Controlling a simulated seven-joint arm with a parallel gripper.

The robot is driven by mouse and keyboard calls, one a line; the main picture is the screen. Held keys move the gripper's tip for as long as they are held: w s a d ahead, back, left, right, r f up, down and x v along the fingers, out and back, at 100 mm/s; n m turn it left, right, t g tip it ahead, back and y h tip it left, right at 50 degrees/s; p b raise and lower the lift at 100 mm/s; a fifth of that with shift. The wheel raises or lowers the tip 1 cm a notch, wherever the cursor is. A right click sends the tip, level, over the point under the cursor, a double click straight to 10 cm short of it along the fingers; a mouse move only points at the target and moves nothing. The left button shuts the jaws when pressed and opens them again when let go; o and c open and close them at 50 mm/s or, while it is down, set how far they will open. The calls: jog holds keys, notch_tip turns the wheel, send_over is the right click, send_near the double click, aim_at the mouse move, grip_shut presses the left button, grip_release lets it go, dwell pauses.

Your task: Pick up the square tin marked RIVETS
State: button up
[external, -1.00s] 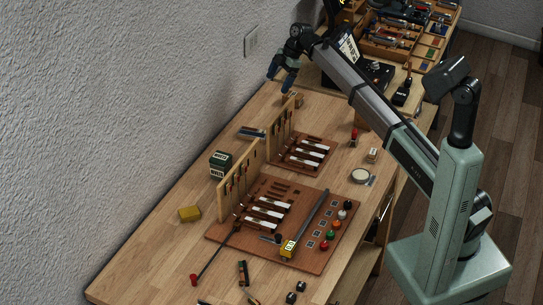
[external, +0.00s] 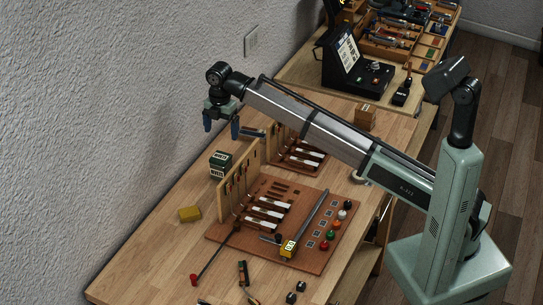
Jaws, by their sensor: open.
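A dark green square tin (external: 220,165) with white labels on its top and side stands on the bench near the wall, left of the wooden rack. Its lettering is too small to read surely, but it looks like the RIVETS tin. My gripper (external: 222,133) is open and empty, pointing down with its two blue fingers apart. In the picture it is just above the tin, with a gap between fingertips and lid; its exact height and depth offset cannot be told.
A wooden rack (external: 223,196) with upright boards stands close right of the tin. A brown board (external: 300,259) carries keys, a ruler-like bar and coloured knobs. A small labelled box (external: 366,116) stands at the back.

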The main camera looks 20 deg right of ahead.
aim_at(221, 157)
jog(key=f, duration=0.8)
jog(key=shift+s+a+f, duration=0.2)
jog(key=shift+s, duration=0.1)
jog(key=shift+a+f, duration=0.15)
jog(key=shift+f, duration=1.2)
jog(key=shift+a+f, duration=0.1)
jog(key=shift+f, duration=1.25)
jog(key=c, duration=1.2)
